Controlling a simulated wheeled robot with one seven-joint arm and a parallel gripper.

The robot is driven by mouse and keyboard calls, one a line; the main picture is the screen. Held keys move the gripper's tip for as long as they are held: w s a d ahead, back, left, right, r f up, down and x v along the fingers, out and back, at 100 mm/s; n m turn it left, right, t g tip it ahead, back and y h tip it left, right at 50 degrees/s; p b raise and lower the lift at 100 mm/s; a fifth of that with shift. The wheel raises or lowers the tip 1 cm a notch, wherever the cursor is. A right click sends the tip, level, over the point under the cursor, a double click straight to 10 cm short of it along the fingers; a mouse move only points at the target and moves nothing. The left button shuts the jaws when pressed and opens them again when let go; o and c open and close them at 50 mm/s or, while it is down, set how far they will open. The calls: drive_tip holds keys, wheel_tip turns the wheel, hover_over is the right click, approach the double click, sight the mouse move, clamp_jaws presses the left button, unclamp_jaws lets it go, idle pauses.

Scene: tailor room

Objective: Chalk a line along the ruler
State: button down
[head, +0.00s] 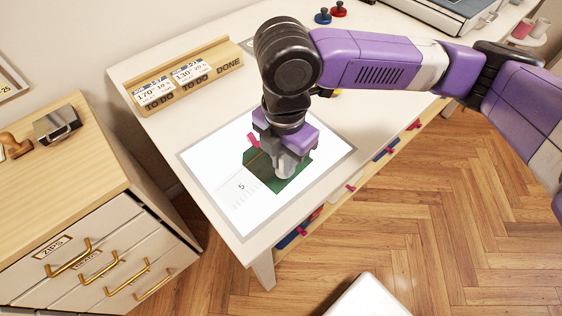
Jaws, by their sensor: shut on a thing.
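My gripper (287,172) points down over a green cloth (292,184) on a white panel with a grey border (309,203). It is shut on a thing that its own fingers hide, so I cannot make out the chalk. A pale ruler with tick marks and a printed 5 (240,187) lies on the panel, to the left of my gripper. A pink piece (253,140) shows at the cloth's upper left, partly behind my gripper. My gripper and arm cover much of the cloth, and I cannot see any chalk line.
A wooden rack (183,78) with cards stands at the table's back left. A drawer cabinet (90,190) with a stamp and a metal item stands on the left. Red and blue spools (330,13) sit at the far edge. Coloured items hang along the front edge.

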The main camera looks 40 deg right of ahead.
drive_tip(key=shift+d, duration=0.2)
drive_tip(key=shift+d, duration=0.6)
drive_tip(key=shift+w+d, duration=0.1)
drive_tip(key=shift+d, duration=0.05)
drive_tip(key=shift+d, duration=0.55)
drive_tip(key=shift+w+d, duration=0.1)
drive_tip(key=shift+d, duration=0.05)
drive_tip(key=shift+d, duration=0.65)
drive_tip(key=shift+d, duration=0.15)
drive_tip(key=shift+w+d, duration=0.1)
drive_tip(key=shift+d, duration=0.5)
